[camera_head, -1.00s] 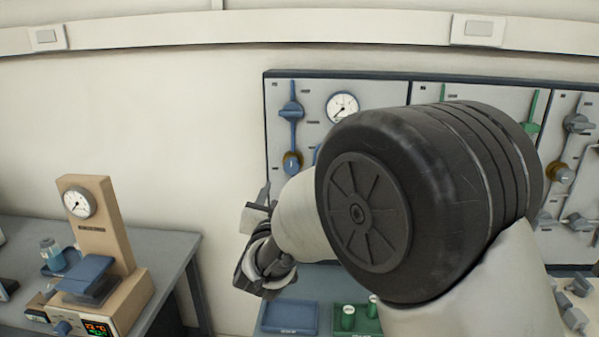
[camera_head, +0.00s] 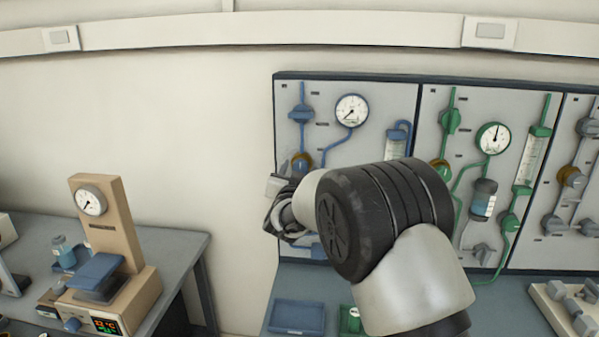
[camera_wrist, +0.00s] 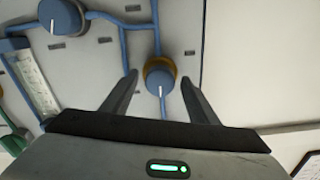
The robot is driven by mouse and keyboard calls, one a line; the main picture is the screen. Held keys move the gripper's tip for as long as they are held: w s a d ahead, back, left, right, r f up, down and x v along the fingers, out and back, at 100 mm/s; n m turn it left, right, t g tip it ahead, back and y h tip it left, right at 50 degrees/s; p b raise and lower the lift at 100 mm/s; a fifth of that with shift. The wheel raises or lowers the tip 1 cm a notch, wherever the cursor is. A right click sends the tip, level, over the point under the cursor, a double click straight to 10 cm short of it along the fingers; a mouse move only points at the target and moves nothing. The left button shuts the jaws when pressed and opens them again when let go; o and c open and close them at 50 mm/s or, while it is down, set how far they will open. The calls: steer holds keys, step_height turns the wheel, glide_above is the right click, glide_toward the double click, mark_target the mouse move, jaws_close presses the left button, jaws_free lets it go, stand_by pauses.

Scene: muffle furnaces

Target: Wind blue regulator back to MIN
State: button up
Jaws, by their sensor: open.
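In the wrist view the regulator (camera_wrist: 160,80) shows a white pointer line and appears between my two fingertips. My gripper (camera_wrist: 160,88) is open and empty, its fingers spread either side of the knob; I cannot tell whether they reach it. In the head view my gripper (camera_head: 285,188) is just below the regulator, partly hidden by my arm. The blue line's gauge (camera_head: 351,110) has its needle toward lower left. MIN lettering is unreadable.
A blue valve (camera_head: 301,115) is above the regulator. A larger blue knob (camera_wrist: 62,18) and a flow tube (camera_wrist: 38,85) show in the wrist view. A green-piped panel (camera_head: 492,110) stands to the right. A blue tray (camera_head: 297,317) lies on the bench below.

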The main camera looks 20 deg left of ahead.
steer(key=c, duration=1)
steer(key=shift+c, duration=0.2)
steer(key=n+p, duration=0.2)
steer(key=n, duration=0.2)
steer(key=shift+n, duration=0.3)
steer(key=n+p, duration=0.2)
steer(key=n, duration=0.2)
steer(key=shift+n, duration=0.3)
steer(key=n+p, duration=0.2)
steer(key=n, duration=0.2)
steer(key=shift+n, duration=0.3)
steer(key=shift+n+p, duration=0.65)
steer(key=shift+n, duration=1.55)
